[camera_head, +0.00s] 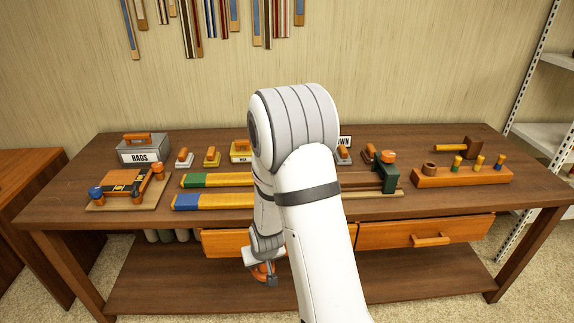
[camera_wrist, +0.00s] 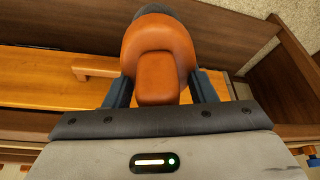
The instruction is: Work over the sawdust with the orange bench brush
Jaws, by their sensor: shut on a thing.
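My gripper (camera_wrist: 158,84) is shut on an orange rounded handle, which I take to be the orange bench brush (camera_wrist: 158,50). Its two dark fingers press on either side of the handle. A dark part shows at the brush's far end; bristles cannot be made out. In the head view my gripper (camera_head: 267,270) hangs low in front of the bench drawers, with a bit of the orange brush (camera_head: 261,276) showing. No sawdust can be made out in either view; my arm hides the middle of the bench.
The wooden bench (camera_head: 110,214) carries a grey box marked RAGS (camera_head: 145,153), small brushes (camera_head: 183,157), long green-ended and blue-ended bars (camera_head: 215,201), and an orange peg block (camera_head: 460,177) at right. A drawer handle (camera_head: 431,240) juts from the front. A lower shelf (camera_head: 190,280) lies beneath.

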